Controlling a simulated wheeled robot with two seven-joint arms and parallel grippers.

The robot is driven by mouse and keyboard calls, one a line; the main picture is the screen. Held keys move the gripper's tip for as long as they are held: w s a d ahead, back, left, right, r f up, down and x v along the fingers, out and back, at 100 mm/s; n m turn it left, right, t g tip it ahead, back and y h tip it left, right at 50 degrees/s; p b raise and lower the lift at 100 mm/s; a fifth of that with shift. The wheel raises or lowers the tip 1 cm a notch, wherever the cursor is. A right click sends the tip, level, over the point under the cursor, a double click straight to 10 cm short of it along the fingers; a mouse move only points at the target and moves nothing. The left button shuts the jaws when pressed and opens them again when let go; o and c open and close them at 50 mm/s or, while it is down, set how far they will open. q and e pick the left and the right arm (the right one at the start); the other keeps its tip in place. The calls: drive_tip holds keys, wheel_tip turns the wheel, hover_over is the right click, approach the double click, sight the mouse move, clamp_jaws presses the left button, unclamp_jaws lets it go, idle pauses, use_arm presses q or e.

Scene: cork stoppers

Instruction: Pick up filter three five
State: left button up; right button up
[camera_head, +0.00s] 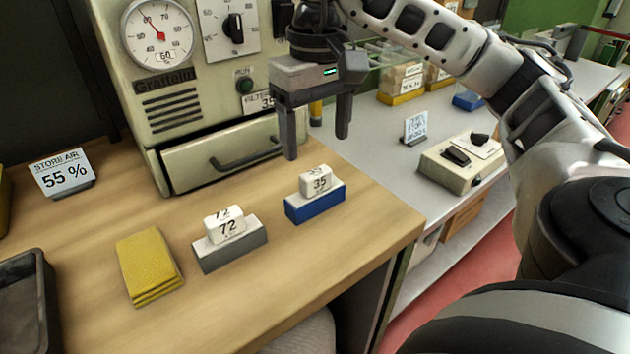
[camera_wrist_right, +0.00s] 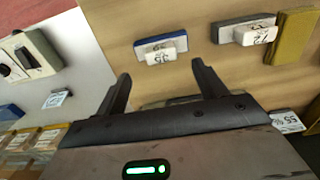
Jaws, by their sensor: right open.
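The filter marked 35 (camera_head: 317,181) is a small white block seated in a blue holder (camera_head: 315,207) near the right part of the wooden table. It also shows in the right wrist view (camera_wrist_right: 160,56), beyond my fingertips. A second white filter marked 72 (camera_head: 225,224) sits in a grey holder (camera_head: 231,251) to its left. My right gripper (camera_head: 317,147) is open and empty, above and behind the filter marked 35, apart from it. It also shows in the right wrist view (camera_wrist_right: 161,82). My left gripper is not in view.
A cream machine (camera_head: 200,90) with a dial and a drawer (camera_head: 225,155) stands behind the filters. The table's front is clear.

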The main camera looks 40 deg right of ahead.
sight(316, 172)
wheel_tip(316, 172, down, 8)
drive_tip(key=shift+a+r, duration=0.1)
drive_tip(key=shift+r, duration=0.05)
idle(0.3)
drive_tip(key=c, duration=1.1)
